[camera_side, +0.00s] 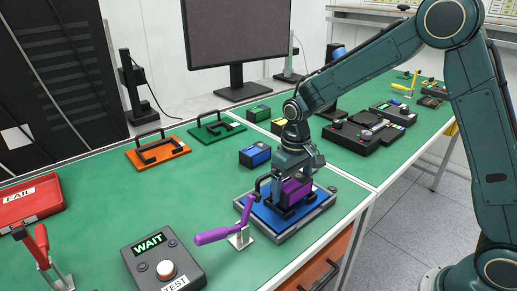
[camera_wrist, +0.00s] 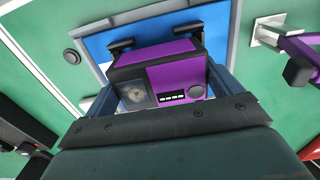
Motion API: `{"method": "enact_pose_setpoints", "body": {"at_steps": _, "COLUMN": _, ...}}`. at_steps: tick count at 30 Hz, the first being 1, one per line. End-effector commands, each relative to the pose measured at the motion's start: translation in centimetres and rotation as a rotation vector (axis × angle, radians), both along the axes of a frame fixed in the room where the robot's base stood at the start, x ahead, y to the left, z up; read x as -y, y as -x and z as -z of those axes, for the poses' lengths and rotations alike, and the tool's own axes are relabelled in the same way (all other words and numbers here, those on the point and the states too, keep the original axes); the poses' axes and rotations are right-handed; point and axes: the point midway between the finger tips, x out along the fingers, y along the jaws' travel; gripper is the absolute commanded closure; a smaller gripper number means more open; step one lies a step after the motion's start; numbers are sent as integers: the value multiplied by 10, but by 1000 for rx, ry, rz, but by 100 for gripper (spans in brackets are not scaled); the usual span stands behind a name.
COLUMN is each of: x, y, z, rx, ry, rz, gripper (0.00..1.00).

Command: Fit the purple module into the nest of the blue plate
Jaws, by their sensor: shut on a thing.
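The purple module (camera_side: 293,189) is held by my gripper (camera_side: 290,180) over the blue plate (camera_side: 270,214) in the side view. In the wrist view my gripper (camera_wrist: 163,95) has its jaws on either side of the purple module (camera_wrist: 178,70), which has a dark label, a row of white marks and a round knob. The blue plate (camera_wrist: 119,27) lies beyond and under it, with dark brackets by the module's far edge. I cannot tell whether the module sits in the nest or just above it. The jaws and the module hide much of the nest.
A purple-handled clamp (camera_side: 226,234) stands just left of the plate. A box with a WAIT display (camera_side: 163,262) is at the front. Blue (camera_side: 255,156) and green (camera_side: 259,113) modules and orange (camera_side: 157,153) and green (camera_side: 217,128) plates lie behind. A red FAIL tray (camera_side: 30,203) is far left.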

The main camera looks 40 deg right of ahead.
Motion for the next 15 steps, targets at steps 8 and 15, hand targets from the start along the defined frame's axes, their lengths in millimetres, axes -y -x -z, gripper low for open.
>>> {"method": "enact_pose_setpoints", "body": {"at_steps": 8, "x": 0, "y": 0, "z": 5, "rx": 0, "ry": 0, "rz": 0, "gripper": 42}}
{"method": "enact_pose_setpoints", "body": {"at_steps": 15, "x": 0, "y": 0, "z": 9, "rx": 1, "ry": 0, "rz": 0, "gripper": 42}}
